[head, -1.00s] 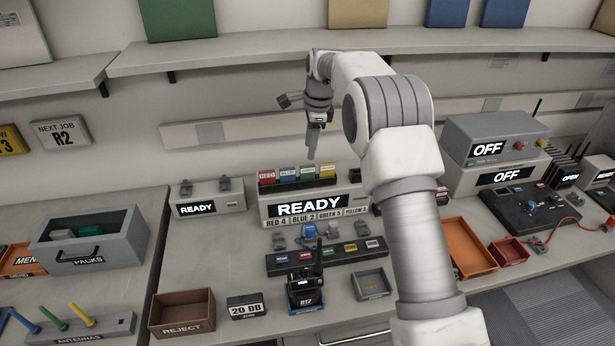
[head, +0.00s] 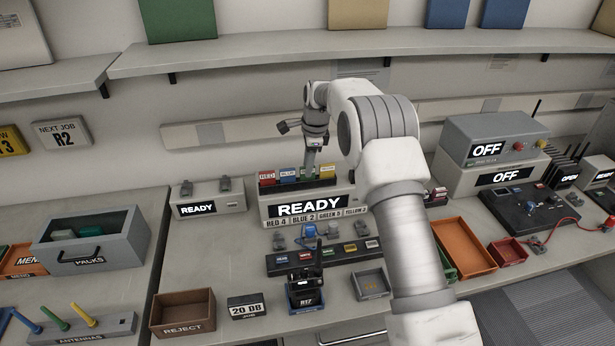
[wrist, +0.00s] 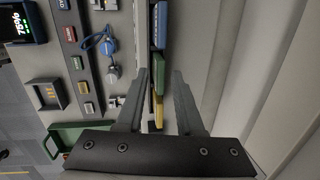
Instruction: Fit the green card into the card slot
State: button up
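The green card (wrist: 158,82) stands in a dark rack (head: 298,185) on top of the large READY box (head: 356,198), between the blue card (head: 288,173) and the yellow card (head: 328,170). My gripper (wrist: 162,75) is open and points down over the rack, with the green card between its fingers in the wrist view. A clear gap shows beside the fingers there, so it is not gripping. In the head view my gripper (head: 309,170) hides most of the green card. I cannot make out the card slot for certain.
A red card (head: 267,177) stands at the rack's left end. A row of coloured pieces (head: 318,256) and a radio (head: 304,288) stand in front of the box. A smaller READY box (head: 207,198) is to the left. The wall is close behind the rack.

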grip_shut()
jog(key=shift+w+r, duration=0.1)
jog(key=shift+r, duration=0.05)
dwell(0.9)
